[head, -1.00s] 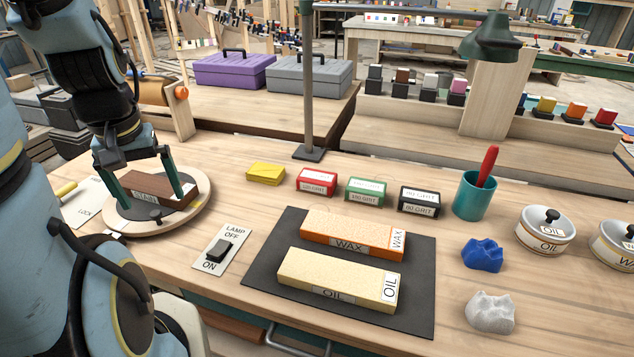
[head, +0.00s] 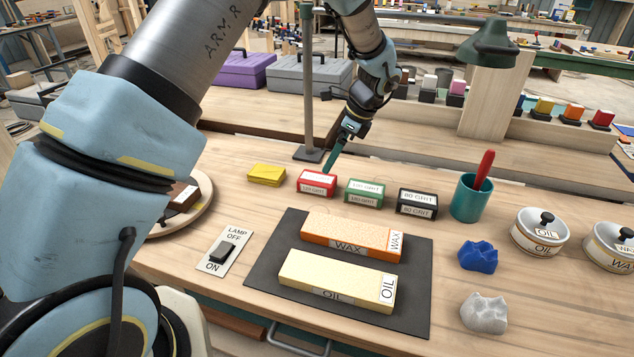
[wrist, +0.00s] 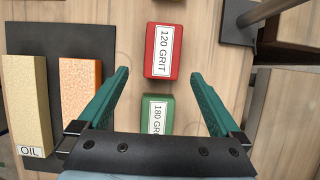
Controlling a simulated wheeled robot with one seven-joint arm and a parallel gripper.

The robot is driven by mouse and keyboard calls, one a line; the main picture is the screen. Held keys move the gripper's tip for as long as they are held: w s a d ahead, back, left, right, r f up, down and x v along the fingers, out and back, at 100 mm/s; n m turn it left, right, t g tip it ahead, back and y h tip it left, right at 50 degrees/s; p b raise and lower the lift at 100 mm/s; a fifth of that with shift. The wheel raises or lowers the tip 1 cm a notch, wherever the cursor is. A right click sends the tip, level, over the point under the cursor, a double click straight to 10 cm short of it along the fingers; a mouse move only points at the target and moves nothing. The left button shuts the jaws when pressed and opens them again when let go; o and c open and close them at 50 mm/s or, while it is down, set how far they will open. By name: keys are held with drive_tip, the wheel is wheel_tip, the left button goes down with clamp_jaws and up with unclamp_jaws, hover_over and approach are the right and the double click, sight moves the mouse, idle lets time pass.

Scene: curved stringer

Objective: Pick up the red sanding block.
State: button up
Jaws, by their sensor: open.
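The red sanding block (head: 317,183) stands on the bench between a yellow block and a green block. Its label reads 120 GRIT in the wrist view (wrist: 163,50). My gripper (head: 333,162) is above and behind the row of blocks in the head view, its near finger pointing down close to the red block's back right. In the wrist view my gripper (wrist: 160,75) is open and empty, its two teal fingers spread wide. The red block lies between the lines of the fingers, mostly beyond the tips. The gap in height cannot be told.
The green 180 GRIT block (head: 365,193) stands close by, partly hidden by my gripper in the wrist view. A black block (head: 416,204), a yellow block (head: 267,174) and a teal cup (head: 468,200) share the bench. The lamp post (head: 307,100) rises behind the red block.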

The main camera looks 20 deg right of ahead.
sight(318, 178)
drive_tip(key=p+x, duration=0.1)
drive_tip(key=x, duration=0.4)
drive_tip(key=p+x, duration=0.1)
drive_tip(key=x, duration=0.1)
drive_tip(key=p+x, duration=0.2)
drive_tip(key=shift+w+a+r, duration=0.15)
drive_tip(key=shift+w+r, duration=0.05)
drive_tip(key=shift+w, duration=0.2)
drive_tip(key=shift+w+a+f, duration=0.15)
drive_tip(key=shift+f, duration=0.5)
drive_tip(key=shift+f, duration=0.25)
drive_tip(key=c, duration=1.5)
wheel_tip(318, 178, up, 11)
drive_tip(key=b, duration=0.3)
drive_tip(key=shift+f, duration=0.2)
